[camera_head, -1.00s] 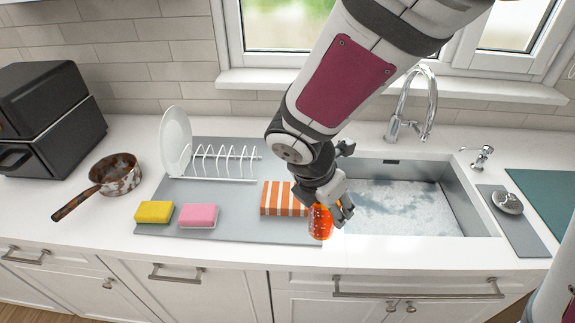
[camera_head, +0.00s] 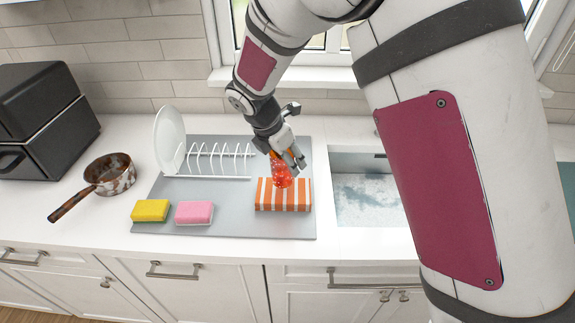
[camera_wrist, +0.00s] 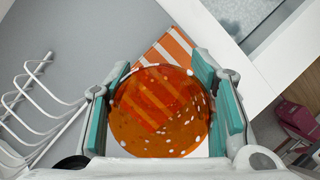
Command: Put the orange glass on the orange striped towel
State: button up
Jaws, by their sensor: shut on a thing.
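The orange glass (camera_head: 281,173) is see-through with pale dots. My gripper (camera_head: 288,160) is shut on it, with a finger on each side. In the wrist view the glass (camera_wrist: 160,112) sits between the teal pads of my gripper (camera_wrist: 162,105). The orange striped towel (camera_head: 284,200) is a folded block with white stripes on the grey mat. In the head view the glass overlaps the towel's back edge. In the wrist view the towel (camera_wrist: 178,48) shows beyond and through the glass. I cannot tell whether the glass touches the towel.
The grey mat (camera_head: 235,222) also holds a white dish rack (camera_head: 215,176) with a plate (camera_head: 170,140), a yellow sponge (camera_head: 150,210) and a pink sponge (camera_head: 194,212). A rusty pan (camera_head: 108,175) stands at left. The sink (camera_head: 365,195) is at right, partly hidden by my arm.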

jog(key=shift+s+d+f, duration=0.1)
jog(key=shift+s+f, duration=0.05)
jog(key=shift+f, duration=1.35)
jog(key=shift+f, duration=0.1)
jog(key=o, duration=1.3)
